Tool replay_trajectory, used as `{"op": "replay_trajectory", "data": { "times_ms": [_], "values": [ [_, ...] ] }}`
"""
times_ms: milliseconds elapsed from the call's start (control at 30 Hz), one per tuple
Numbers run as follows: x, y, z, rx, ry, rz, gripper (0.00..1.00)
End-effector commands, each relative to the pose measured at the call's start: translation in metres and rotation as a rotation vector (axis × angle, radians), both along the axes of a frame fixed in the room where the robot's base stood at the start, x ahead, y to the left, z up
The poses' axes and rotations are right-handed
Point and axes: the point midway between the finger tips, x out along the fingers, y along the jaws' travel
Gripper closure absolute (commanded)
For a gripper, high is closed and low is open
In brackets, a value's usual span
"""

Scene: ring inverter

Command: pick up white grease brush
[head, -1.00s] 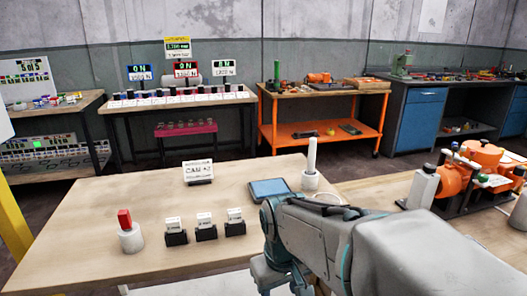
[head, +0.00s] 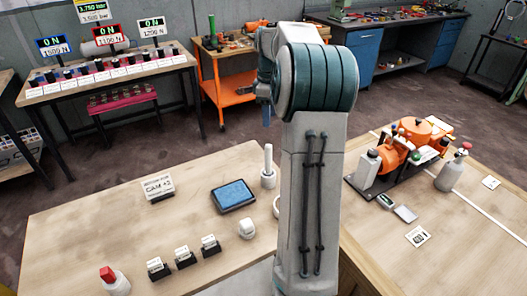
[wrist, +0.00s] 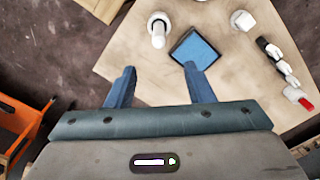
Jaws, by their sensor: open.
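The white grease brush (head: 268,158) looks like a slim white stick standing upright in a round white holder (head: 268,181), at the back edge of the wooden table just left of my arm. In the wrist view the brush (wrist: 158,27) shows near the top, seen from above, beyond my fingertips. My gripper (wrist: 157,75) is open and empty, its two blue fingers apart and not touching anything. In the head view my raised arm hides most of the gripper.
A blue-screened tablet (head: 233,196) lies left of the brush. A small white object (head: 247,229), several labelled blocks (head: 184,256) and a red-topped white piece (head: 113,280) stand nearer. An orange machine (head: 404,145) stands on the right table. An orange cart (wrist: 28,125) shows in the wrist view.

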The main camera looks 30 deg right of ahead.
Motion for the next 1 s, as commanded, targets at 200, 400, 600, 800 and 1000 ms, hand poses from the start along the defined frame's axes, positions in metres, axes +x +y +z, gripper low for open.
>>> {"op": "replay_trajectory", "data": {
  "times_ms": [200,400,600,800,1000],
  "values": [
    [-0.001,-0.006,-0.027,0.005,0.005,0.004,0.52],
    [-0.001,-0.006,-0.065,0.004,0.003,0.004,0.52],
    [0.000,-0.005,-0.083,0.002,0.001,0.004,0.52],
    [0.001,-0.002,-0.104,0.005,0.003,0.005,0.52],
    [0.002,-0.001,-0.131,0.003,0.001,0.005,0.52]
  ]
}}
